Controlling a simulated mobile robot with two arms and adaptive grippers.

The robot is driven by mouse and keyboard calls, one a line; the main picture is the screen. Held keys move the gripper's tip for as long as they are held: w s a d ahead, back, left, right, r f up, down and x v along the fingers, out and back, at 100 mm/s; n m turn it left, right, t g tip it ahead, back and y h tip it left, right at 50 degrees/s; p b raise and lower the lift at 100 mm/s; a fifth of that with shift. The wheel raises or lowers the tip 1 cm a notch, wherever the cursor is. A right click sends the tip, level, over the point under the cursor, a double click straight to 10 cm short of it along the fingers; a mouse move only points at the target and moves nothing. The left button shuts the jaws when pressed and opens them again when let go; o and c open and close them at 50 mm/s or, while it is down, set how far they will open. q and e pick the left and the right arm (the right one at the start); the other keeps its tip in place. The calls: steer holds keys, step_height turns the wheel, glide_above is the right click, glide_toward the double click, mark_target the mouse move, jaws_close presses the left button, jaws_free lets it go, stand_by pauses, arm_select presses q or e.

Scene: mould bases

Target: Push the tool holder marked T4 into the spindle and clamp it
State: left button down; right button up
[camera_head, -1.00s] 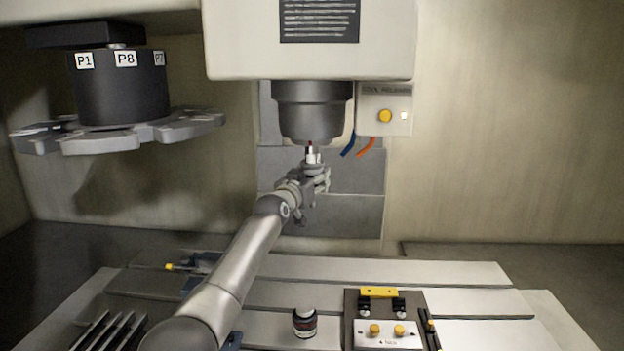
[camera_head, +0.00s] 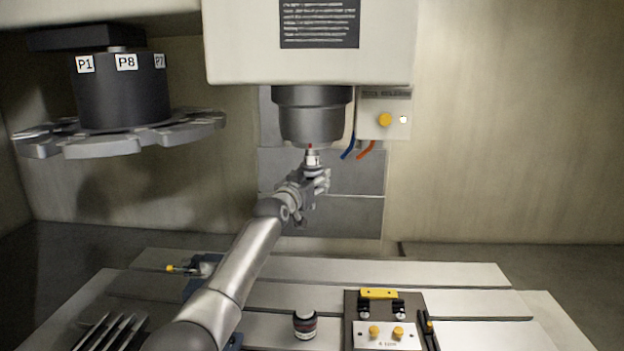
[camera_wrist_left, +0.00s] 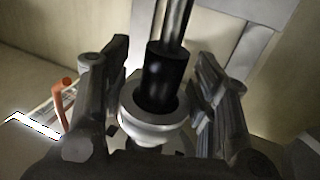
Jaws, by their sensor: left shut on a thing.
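My left gripper (camera_head: 318,180) is shut on a tool holder (camera_head: 312,159) and holds it upright under the dark spindle (camera_head: 312,115). The silver top of the holder shows between fingers and spindle nose; whether it touches the nose or sits just below cannot be told. A small red spot shows at its top. In the left wrist view, the fingers (camera_wrist_left: 160,105) flank the holder's pale ring (camera_wrist_left: 150,125), with a black sleeve and shiny shaft running to the top of the picture. No T4 mark is readable. My right gripper is not in view.
A control box (camera_head: 385,118) with a yellow button and a lit white spot hangs right of the spindle, near blue and orange hoses. A tool carousel (camera_head: 125,135) is at left. The slotted table (camera_head: 470,305) below carries a small dark round part (camera_head: 305,324) and a fixture (camera_head: 390,335).

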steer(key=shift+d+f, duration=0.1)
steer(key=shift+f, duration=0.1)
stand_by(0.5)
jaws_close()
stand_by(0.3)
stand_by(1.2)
